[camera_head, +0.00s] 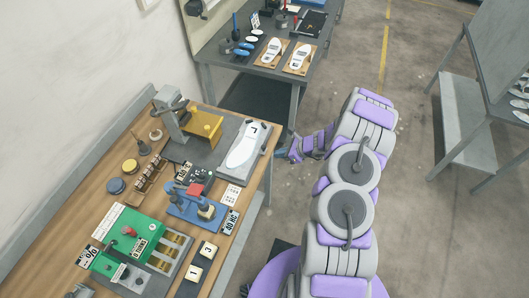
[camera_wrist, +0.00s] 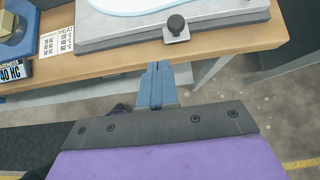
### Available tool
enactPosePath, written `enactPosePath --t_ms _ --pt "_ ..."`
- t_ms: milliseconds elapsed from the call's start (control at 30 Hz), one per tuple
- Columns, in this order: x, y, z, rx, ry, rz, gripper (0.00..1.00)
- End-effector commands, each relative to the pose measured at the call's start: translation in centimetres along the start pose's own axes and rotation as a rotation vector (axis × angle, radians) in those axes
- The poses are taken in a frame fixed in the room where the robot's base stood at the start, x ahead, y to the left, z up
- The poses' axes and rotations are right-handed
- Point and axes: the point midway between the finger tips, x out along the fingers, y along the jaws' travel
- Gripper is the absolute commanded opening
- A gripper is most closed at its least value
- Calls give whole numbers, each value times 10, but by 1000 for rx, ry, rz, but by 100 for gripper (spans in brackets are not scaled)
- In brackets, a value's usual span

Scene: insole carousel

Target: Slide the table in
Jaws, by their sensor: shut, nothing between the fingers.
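The sliding table (camera_head: 264,132) is a grey slab on the right of the wooden bench, in front of a machine with a yellow part (camera_head: 203,125). A white insole (camera_head: 243,147) marked 7 lies on it. In the wrist view the slab's front edge (camera_wrist: 115,37) spans the top, with a black knob (camera_wrist: 177,23) on a small grey bracket. My gripper (camera_wrist: 156,72) is shut and empty, just off the bench edge, below and slightly left of the knob and apart from it. In the head view my gripper (camera_head: 283,155) is beside the slab's right end.
The wooden bench (camera_head: 70,196) holds a blue tester (camera_head: 190,205), a green unit (camera_head: 135,235), cards and small pots. A grey table (camera_head: 268,72) with insoles on boards stands behind. A grey rack (camera_head: 475,105) stands at right. The floor between is clear.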

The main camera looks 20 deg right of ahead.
Motion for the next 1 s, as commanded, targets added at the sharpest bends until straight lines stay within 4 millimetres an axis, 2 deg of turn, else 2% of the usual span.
enactPosePath --t_ms 33,200,400,600,1000 --pt "12 2 -1 1 1 5 0" --pt "42 1 -1 -3 1 3 0" --pt "60 0 19 -4 0 1 0" --pt "68 0 26 -1 -1 0 0" --pt "70 0 28 -2 -1 0 0"
